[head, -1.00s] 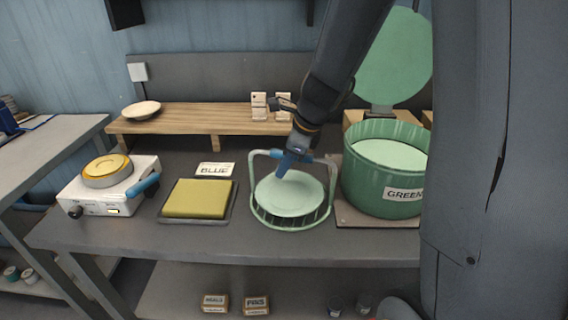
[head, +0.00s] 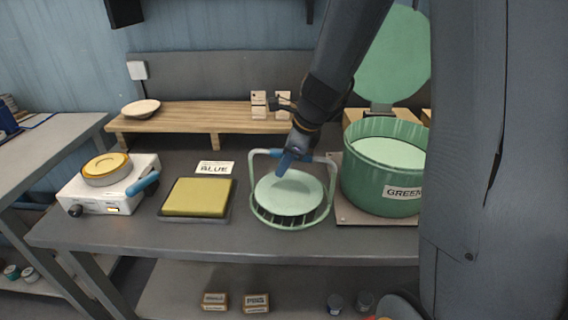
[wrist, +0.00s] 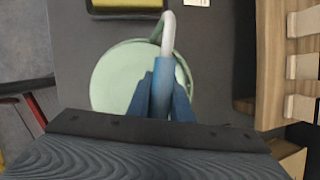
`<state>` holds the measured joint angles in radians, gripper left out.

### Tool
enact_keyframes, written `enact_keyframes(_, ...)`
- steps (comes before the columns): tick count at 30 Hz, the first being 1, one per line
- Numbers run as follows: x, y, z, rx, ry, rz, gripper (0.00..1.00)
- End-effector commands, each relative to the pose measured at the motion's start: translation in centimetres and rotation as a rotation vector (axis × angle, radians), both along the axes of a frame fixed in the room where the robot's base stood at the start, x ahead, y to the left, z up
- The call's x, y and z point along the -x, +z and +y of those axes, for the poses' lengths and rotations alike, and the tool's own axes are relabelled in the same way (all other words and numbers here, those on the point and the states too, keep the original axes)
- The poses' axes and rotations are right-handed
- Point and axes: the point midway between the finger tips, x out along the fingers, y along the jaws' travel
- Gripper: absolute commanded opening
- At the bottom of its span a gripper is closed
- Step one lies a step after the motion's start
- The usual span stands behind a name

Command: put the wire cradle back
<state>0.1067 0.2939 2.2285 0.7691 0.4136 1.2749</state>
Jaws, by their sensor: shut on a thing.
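The wire cradle (head: 331,196) is a pale green wire basket with a tall handle. A pale green plate (head: 289,193) lies in it; the plate also shows in the wrist view (wrist: 115,75). My gripper (head: 287,161) is shut on the blue grip of the cradle's handle, which shows between the fingers in the wrist view (wrist: 161,88). The cradle is at the front middle of the bench, beside the green drum (head: 375,182) labelled GREEN. The drum's round lid (head: 400,55) stands open behind it. Whether the cradle touches the bench I cannot tell.
A yellow pad (head: 197,197) on a dark tray lies left of the cradle, with a BLUE card (head: 214,168) behind it. A white device (head: 108,186) with a blue handle stands further left. A wooden shelf (head: 185,117) with a dish (head: 141,109) runs along the back.

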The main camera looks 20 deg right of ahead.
Motion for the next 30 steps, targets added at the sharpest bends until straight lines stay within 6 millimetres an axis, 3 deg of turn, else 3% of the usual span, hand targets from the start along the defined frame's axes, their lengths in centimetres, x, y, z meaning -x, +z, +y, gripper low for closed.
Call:
enact_keyframes(3,0.1,-0.1,0.0,0.0,0.0,0.001,0.0)
enact_keyframes(4,0.1,-0.1,0.0,0.0,0.001,0.002,0.23)
enact_keyframes(8,0.1,-0.1,0.0,0.0,0.001,0.002,0.41)
enact_keyframes(19,0.3,0.6,-0.2,0.0,0.001,0.002,0.41)
enact_keyframes(30,2.1,5.8,-1.5,0.001,0.001,-0.001,0.41)
